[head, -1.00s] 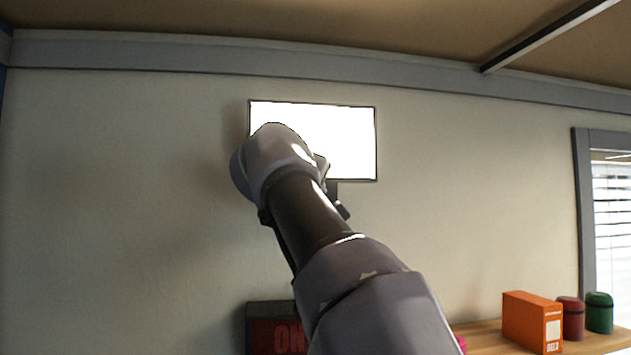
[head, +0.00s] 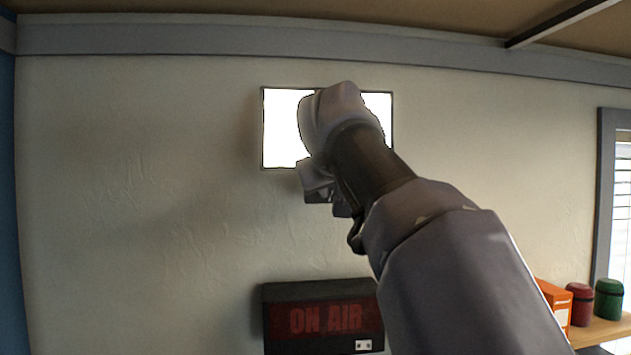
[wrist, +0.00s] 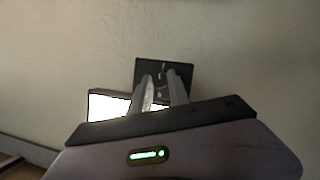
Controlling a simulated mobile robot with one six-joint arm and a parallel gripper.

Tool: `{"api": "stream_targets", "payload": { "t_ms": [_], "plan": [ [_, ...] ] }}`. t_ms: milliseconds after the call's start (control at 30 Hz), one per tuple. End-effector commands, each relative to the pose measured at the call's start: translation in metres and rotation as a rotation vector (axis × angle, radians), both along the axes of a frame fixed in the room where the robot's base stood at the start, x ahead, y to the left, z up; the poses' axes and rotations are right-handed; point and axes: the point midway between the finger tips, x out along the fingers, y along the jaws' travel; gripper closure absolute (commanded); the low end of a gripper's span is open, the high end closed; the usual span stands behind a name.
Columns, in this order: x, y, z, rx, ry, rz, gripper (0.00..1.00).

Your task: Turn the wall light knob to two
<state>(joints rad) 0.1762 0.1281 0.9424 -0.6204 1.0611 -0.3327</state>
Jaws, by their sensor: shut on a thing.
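The wall light is a bright white panel (head: 283,130) with a thin dark frame, lit, on the wall; my arm covers its middle. Its glow also shows in the wrist view (wrist: 106,106), behind my gripper. A dark square knob plate (wrist: 150,68) is beyond my fingertips in the wrist view, with small pale marks on it. My gripper (wrist: 163,80) has its two fingers at this plate, shut on the knob, which is mostly hidden between them. I cannot read the knob's setting. In the head view my wrist hides the knob.
A dark ON AIR sign (head: 323,318) is on the wall below the light. At the right, a wooden shelf (head: 603,332) bears an orange box file (head: 556,300), a red canister (head: 579,304) and a green canister (head: 608,299). The wall to the left is bare.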

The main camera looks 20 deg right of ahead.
Motion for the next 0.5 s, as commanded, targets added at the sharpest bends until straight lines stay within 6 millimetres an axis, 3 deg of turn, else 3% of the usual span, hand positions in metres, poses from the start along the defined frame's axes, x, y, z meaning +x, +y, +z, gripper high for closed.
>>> {"api": "stream_targets", "payload": {
  "t_ms": [500],
  "plan": [
    [-0.0013, -0.0006, 0.0053, 0.075, -0.033, 0.001, 1.0]
  ]
}}
